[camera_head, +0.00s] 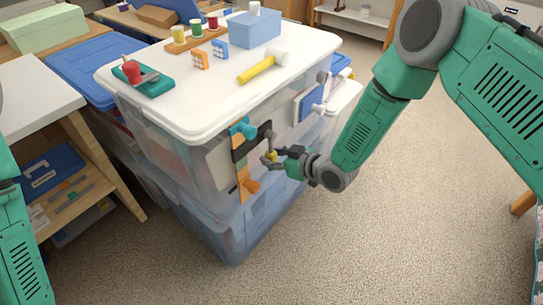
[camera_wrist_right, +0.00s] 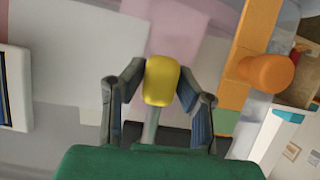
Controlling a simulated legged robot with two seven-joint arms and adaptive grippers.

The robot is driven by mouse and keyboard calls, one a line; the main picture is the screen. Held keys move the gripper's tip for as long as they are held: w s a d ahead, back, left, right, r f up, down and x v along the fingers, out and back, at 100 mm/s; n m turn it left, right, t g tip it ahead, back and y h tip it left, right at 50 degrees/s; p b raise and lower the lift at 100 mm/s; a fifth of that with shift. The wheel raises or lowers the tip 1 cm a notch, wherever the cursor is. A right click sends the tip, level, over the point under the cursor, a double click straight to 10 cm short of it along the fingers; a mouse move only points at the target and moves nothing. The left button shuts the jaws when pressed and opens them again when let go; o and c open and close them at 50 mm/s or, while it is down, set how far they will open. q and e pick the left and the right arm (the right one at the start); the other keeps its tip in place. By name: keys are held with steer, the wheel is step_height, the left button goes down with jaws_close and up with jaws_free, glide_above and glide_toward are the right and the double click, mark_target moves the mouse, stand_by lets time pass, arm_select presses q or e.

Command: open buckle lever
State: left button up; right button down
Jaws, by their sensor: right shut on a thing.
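The buckle lever shows a yellow knob (camera_head: 271,155) at the side of the stacked clear bins in the head view. In the right wrist view its yellow knob (camera_wrist_right: 161,80) sits between my fingertips, with a grey stem below it. My right gripper (camera_head: 268,158) is shut on this knob; it also shows in the right wrist view (camera_wrist_right: 160,85). A dark bracket (camera_head: 250,142) lies just behind the gripper, beside a teal knob (camera_head: 243,128). The lever's base is partly hidden. Of my left arm only green links show; its gripper is out of view.
An orange strip with an orange knob (camera_head: 252,187) is below the gripper and at right in the wrist view (camera_wrist_right: 266,73). A blue-framed panel (camera_head: 309,103) is to its right. The white lid (camera_head: 200,103) holds a hammer (camera_head: 262,68).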

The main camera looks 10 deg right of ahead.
steer(key=shift+s+d+f, duration=0.1)
steer(key=shift+f, duration=0.1)
steer(key=c, duration=1.2)
jaws_free()
steer(key=shift+r, duration=0.1)
steer(key=shift+s+d+r, duration=0.1)
steer(key=shift+d, duration=0.05)
steer(key=v, duration=1.1)
steer(key=shift+s+d, duration=0.15)
steer(key=shift+s, duration=0.05)
